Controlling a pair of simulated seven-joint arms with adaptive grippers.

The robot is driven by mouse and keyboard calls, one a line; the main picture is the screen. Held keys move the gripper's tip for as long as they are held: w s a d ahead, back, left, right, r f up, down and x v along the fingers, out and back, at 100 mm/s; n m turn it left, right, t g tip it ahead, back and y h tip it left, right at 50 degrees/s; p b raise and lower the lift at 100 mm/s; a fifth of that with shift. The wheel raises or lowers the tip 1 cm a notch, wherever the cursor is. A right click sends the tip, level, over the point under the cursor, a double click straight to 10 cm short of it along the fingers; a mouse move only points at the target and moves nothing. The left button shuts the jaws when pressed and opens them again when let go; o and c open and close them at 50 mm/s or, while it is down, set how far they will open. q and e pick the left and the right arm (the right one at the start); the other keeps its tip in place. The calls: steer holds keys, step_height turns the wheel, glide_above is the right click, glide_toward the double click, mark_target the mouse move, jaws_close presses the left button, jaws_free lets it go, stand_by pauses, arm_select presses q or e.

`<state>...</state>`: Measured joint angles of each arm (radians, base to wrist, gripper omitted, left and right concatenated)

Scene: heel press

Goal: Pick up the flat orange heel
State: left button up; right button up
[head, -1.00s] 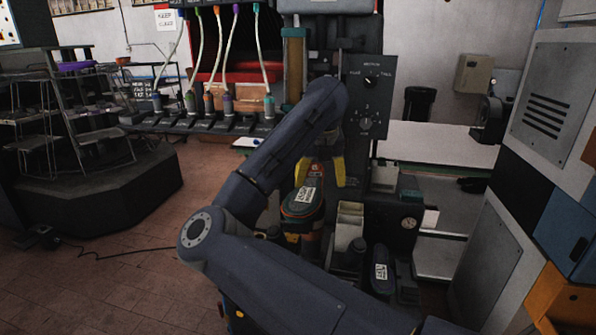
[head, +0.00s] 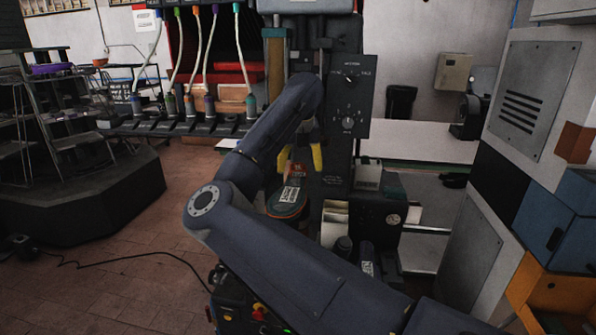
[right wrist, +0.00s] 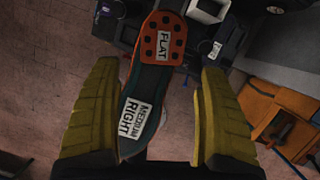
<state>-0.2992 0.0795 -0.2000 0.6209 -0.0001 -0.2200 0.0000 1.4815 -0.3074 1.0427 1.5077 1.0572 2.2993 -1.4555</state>
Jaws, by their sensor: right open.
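The flat orange heel (right wrist: 163,38) is in the right wrist view, at the top middle. It carries dark round studs and a white label reading FLAT. It sits at the far end of a dark upturned sole (right wrist: 148,88) labelled MEDIUM RIGHT. My right gripper (head: 302,162) is open, its yellow fingers above and behind the shoe (head: 288,196) in the head view. In the right wrist view its fingers (right wrist: 160,68) stand on either side of the sole, apart from it, with nothing between them gripped. My left gripper is not in view.
A dark machine panel with dials (head: 351,95) stands right of the gripper. A white open box (head: 335,222) and dark bottle-like items are just right of the shoe. A grey cabinet (head: 470,225) and orange and blue bins (head: 560,225) are further right. Brick floor is open at left.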

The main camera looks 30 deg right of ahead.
mark_target(298, 167)
steer(key=shift+w+d, duration=0.25)
steer(key=shift+w, duration=0.1)
steer(key=shift+w+d, duration=0.25)
steer(key=shift+w, duration=0.25)
steer(key=shift+w+d, duration=0.25)
steer(key=shift+w, duration=0.2)
steer(key=x, duration=0.2)
steer(key=shift+w+d+f, duration=0.1)
steer(key=shift+w+f, duration=0.1)
steer(key=shift+w, duration=0.05)
steer(key=shift+w+f, duration=0.1)
steer(key=shift+f, duration=0.2)
steer(key=c, duration=1.3)
